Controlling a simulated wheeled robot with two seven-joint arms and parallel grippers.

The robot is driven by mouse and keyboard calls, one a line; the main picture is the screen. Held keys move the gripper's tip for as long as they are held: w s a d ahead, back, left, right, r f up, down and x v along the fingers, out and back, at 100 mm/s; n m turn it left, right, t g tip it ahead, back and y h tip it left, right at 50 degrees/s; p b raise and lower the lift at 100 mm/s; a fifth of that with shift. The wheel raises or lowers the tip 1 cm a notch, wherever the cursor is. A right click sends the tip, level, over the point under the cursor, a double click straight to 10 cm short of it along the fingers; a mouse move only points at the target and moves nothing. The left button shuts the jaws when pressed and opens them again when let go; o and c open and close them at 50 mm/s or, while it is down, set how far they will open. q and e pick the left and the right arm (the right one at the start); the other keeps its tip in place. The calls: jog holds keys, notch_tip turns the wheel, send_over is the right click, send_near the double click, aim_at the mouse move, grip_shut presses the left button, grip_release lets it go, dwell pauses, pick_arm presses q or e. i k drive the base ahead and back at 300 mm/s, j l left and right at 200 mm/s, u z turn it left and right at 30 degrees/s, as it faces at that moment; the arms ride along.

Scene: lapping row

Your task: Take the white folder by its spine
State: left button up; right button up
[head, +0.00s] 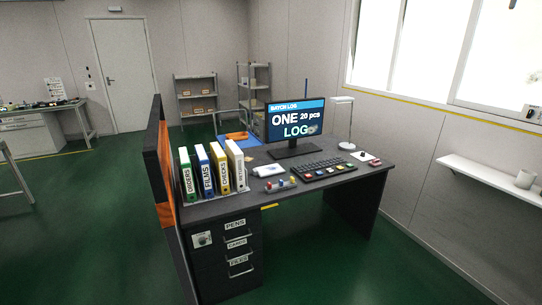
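A white folder (237,167) with dark vertical lettering on its spine stands upright at the right end of a row of folders on the left part of the dark desk (300,187). Beside it on the left stand a yellow folder (221,170), a blue folder (205,172) and a green folder (187,176). The spines face toward me. Neither of my grippers shows in the head view.
Right of the folders are a white object (269,171), small coloured pieces (281,185), a keyboard (322,169), a monitor (296,121) and a lamp (343,121). A dark partition (153,160) stands at the desk's left edge. Green floor lies open in front.

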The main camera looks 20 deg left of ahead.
aim_at(235, 155)
jog(key=i+l+u, duration=0.1)
jog(key=i+u, duration=0.25)
jog(key=i, duration=0.15)
jog(key=i+l+u, duration=0.75)
jog(key=i, duration=0.2)
jog(key=j, duration=0.1)
